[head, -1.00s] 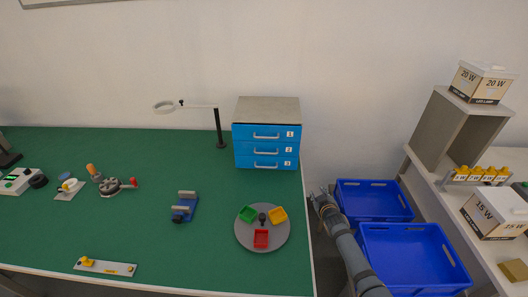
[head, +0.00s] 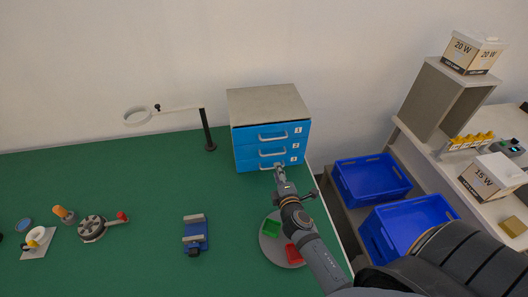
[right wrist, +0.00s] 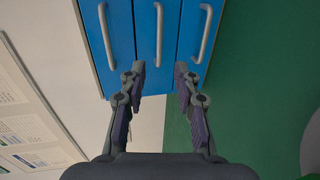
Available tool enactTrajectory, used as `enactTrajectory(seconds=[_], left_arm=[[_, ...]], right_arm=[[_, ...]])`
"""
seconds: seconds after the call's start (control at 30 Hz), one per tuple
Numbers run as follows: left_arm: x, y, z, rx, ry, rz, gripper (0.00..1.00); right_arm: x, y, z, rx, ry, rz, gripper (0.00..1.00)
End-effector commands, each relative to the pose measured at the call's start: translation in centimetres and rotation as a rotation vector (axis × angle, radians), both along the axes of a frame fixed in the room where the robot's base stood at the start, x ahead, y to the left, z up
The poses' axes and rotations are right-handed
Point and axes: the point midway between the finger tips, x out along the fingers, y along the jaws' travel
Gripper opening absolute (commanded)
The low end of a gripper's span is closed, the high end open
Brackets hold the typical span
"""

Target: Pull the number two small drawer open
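A small cabinet (head: 268,103) with three blue drawers stands at the back right of the green table. The number two drawer (head: 246,154) is the middle one and looks shut. Its pale handle (head: 273,153) also shows in the right wrist view (right wrist: 158,30). My right gripper (head: 280,170) is in front of the lower drawers, hiding part of them. In the right wrist view its open fingers (right wrist: 160,72) are on either side of the near end of the middle handle. I cannot tell whether they touch it. My left gripper is out of view.
The number one drawer (head: 245,135) is above and the number three drawer (head: 246,167) below. A lamp stand (head: 207,130) is left of the cabinet. A grey round tray (head: 268,251) lies in front, partly behind my right arm. Blue crates (head: 372,184) stand to the right.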

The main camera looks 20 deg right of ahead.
Motion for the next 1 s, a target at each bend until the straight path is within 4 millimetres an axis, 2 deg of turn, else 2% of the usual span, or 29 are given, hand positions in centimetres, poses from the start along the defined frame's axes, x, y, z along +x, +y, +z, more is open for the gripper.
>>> enactTrajectory(seconds=[0.1,0.27,0.37,0.5,0.63,0.9,1.0], left_arm=[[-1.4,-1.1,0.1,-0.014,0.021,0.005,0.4],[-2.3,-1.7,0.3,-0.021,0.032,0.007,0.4],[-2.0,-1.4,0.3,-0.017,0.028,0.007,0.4],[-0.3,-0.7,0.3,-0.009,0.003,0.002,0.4],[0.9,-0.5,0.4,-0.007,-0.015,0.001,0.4],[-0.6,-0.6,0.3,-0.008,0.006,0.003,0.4],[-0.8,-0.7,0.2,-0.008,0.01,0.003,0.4]], right_arm=[[1.5,-0.4,-0.2,-0.001,-0.002,0.001,0.32],[4.9,-1.3,-0.8,-0.001,-0.003,0.001,0.32],[6.8,-1.7,-1.4,0.002,-0.003,0.002,0.32],[8.8,-2.2,-2.0,0.003,-0.002,0.0,0.32],[9.6,-2.5,-2.2,0.003,-0.001,0.0,0.32],[9.8,-2.5,-2.2,0.004,-0.001,0.001,0.32],[9.8,-2.5,-2.2,0.004,-0.001,0.001,0.18]])
